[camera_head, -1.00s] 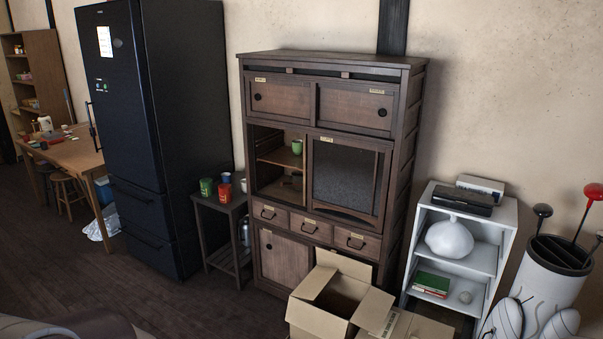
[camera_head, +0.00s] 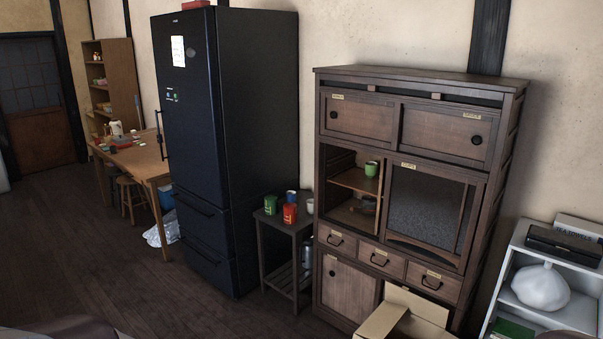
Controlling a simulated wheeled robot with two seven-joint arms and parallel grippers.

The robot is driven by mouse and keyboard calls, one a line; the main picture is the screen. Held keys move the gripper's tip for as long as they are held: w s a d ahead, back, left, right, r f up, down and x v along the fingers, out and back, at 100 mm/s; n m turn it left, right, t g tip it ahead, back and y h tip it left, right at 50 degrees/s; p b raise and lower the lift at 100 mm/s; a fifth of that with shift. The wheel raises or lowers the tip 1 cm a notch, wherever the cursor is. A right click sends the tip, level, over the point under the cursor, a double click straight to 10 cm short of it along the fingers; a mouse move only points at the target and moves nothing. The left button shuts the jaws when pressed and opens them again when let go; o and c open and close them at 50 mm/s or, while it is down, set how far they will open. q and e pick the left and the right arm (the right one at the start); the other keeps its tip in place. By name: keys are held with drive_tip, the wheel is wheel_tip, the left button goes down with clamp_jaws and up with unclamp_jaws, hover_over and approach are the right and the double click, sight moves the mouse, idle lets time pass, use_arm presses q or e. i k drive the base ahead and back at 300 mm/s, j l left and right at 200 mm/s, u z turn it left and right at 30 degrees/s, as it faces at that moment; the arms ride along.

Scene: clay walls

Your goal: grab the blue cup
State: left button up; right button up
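A blue cup (camera_head: 292,196) stands on a small dark side table (camera_head: 273,223) between the black fridge and the wooden cabinet. It is partly hidden behind a red cup (camera_head: 290,214). A green cup (camera_head: 270,201) stands to its left and a pale cup (camera_head: 310,206) to its right. Neither of my grippers shows in the head view.
The tall black fridge (camera_head: 225,150) stands left of the side table. The wooden cabinet (camera_head: 362,116) stands to its right, with a green cup (camera_head: 371,168) on an open shelf. An open cardboard box (camera_head: 412,312) sits before the cabinet. The dark floor (camera_head: 120,270) at left is clear.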

sight(291, 198)
drive_tip(key=i+j+u, duration=0.3)
drive_tip(key=i, duration=0.3)
drive_tip(key=i+j+u, duration=0.3)
drive_tip(key=i, duration=0.3)
drive_tip(key=i+u, duration=0.3)
drive_tip(key=i, duration=0.35)
drive_tip(key=i+j+z, duration=0.1)
drive_tip(key=i+z, duration=0.25)
drive_tip(key=i, duration=0.15)
drive_tip(key=i+j+z, duration=0.25)
drive_tip(key=i+z, duration=0.15)
drive_tip(key=i+j+z, duration=0.35)
drive_tip(key=i, duration=0.15)
drive_tip(key=i+j+z, duration=0.5)
drive_tip(key=j+z, duration=0.2)
drive_tip(key=i+j+z, duration=0.2)
drive_tip(key=j+z, duration=0.2)
